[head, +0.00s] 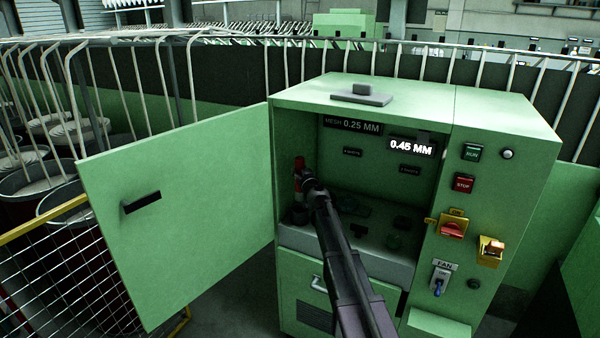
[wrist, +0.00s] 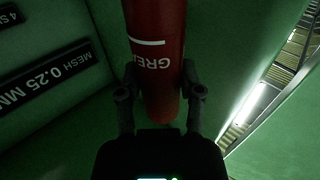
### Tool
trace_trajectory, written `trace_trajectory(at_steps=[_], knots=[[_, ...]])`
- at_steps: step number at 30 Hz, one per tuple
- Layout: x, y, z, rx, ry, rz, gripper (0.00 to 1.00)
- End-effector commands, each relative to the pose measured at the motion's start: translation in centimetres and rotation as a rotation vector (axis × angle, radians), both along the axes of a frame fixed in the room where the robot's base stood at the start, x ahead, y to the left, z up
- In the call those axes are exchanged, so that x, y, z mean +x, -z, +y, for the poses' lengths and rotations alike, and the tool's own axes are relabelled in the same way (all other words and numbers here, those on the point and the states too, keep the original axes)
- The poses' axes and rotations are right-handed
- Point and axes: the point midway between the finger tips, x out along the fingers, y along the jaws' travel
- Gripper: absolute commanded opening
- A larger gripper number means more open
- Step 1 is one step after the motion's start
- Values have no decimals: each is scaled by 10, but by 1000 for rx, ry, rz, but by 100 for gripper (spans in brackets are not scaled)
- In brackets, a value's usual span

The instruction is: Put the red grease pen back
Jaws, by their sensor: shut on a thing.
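The red grease pen (wrist: 158,60) shows large in the wrist view, with white letters beginning "GREA" and a white line on its side. My gripper (wrist: 160,95) is shut on it, one finger on each side. In the head view the red pen (head: 299,165) stands roughly upright at the left inside of the open green cabinet (head: 490,105). My gripper (head: 306,180) reaches into the cabinet there. The pen's lower part and whatever is under it are partly hidden by my arm and shadow.
The cabinet door (head: 185,215) stands wide open to the left. A grey shelf (head: 300,238) inside holds several dark items. The right panel has RUN and STOP buttons (head: 464,184), a red-handled switch (head: 452,229) and a fan switch (head: 440,280). A wire-mesh guard (head: 60,265) stands front left.

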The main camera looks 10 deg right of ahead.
Motion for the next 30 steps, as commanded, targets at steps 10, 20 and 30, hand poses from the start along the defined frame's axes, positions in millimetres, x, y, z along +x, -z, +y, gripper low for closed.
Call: trace_trajectory(at_steps=[10,20,30], knots=[[0,28,0,0,0,0,0],[0,52,0,0,0,0,0],[0,74,0,0,0,0,0]])
